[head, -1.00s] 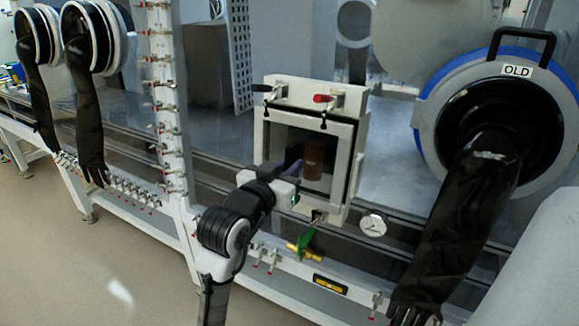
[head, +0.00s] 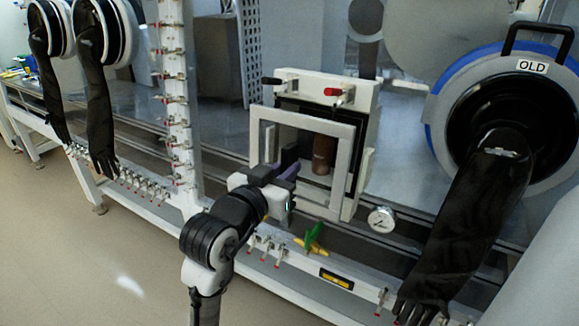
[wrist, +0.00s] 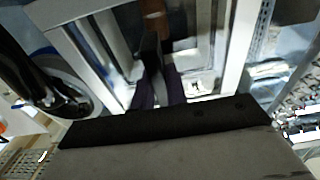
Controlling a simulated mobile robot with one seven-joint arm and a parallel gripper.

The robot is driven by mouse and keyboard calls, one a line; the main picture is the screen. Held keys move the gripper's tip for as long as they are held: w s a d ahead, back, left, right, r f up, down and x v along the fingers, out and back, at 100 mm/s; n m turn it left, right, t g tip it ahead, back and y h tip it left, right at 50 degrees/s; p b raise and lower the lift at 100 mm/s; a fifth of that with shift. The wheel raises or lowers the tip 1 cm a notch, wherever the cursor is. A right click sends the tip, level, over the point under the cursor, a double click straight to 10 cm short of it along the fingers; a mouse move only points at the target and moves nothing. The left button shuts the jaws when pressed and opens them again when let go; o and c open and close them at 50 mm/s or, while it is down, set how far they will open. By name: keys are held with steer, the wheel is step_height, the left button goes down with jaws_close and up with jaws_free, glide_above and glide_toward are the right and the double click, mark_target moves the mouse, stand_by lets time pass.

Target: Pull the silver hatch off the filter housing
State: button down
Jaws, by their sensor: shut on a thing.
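The silver hatch (head: 300,123) is a pale square frame around a see-through pane, standing upright in front of the filter housing (head: 366,100) in the head view. A dark gap shows between the two along the top and right. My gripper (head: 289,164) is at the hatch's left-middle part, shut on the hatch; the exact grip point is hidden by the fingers. In the wrist view the dark fingers (wrist: 157,85) meet in front of the pane. A brown cylinder (head: 323,156) shows through the hatch, inside the housing.
A black glove (head: 470,210) hangs from the port marked OLD at right. Open floor (head: 80,270) lies at left.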

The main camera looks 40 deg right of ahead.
steer(key=shift+r+v, duration=0.1)
steer(key=shift+v, duration=0.65)
steer(key=shift+r+v, duration=0.15)
steer(key=shift+v, duration=0.6)
